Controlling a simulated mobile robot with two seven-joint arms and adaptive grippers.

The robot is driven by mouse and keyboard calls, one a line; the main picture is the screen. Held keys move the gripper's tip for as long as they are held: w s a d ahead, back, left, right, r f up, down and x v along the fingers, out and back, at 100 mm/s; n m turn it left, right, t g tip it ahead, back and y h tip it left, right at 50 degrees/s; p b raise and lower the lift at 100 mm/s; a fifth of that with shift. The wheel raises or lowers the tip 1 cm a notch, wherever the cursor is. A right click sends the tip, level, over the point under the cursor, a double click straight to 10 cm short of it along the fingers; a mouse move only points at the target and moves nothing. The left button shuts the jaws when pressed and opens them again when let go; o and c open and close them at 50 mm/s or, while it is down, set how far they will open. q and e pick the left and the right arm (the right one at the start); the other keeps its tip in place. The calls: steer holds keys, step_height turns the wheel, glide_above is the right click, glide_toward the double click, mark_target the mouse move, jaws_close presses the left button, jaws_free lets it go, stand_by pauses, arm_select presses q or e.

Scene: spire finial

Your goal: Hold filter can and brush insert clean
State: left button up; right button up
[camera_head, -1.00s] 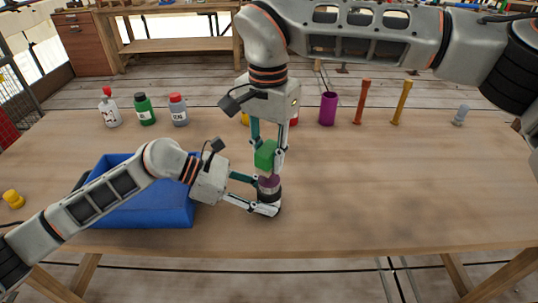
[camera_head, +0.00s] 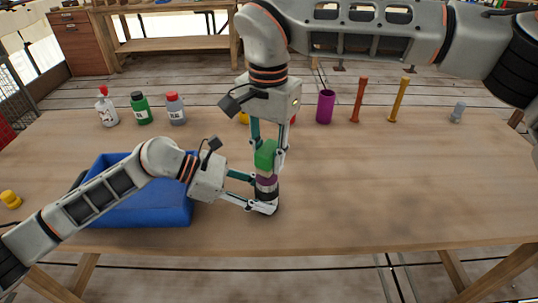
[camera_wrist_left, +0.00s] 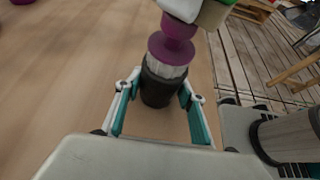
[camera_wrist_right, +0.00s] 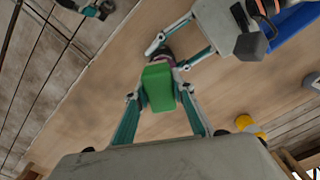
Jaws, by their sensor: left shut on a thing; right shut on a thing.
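The filter can (camera_head: 266,196) is dark with a pale band and stands upright near the table's front. My left gripper (camera_wrist_left: 160,88) is shut around its dark lower body. A purple flanged insert (camera_wrist_left: 171,48) sits at the can's top; how deep it reaches inside is hidden. My right gripper (camera_wrist_right: 158,92) points down, shut on a green block (camera_wrist_right: 158,86), apparently the brush's handle. The green block (camera_head: 265,155) is directly above the purple part in the head view. Any bristles, and whether block and insert touch, I cannot tell.
A blue bin (camera_head: 150,212) stands left, under my left arm. Several bottles, including a green one (camera_head: 143,110), stand at the back left. A purple cup (camera_head: 325,107), an orange post (camera_head: 358,102) and a yellow post (camera_head: 398,102) stand at the back.

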steer(key=shift+w+a, duration=0.6)
steer(key=shift+d, duration=0.1)
steer(key=shift+s+d, duration=0.65)
steer(key=shift+s, duration=0.1)
steer(key=shift+w+a+f, duration=0.1)
steer(key=shift+w+a, duration=0.65)
steer(key=shift+s+d, duration=0.8)
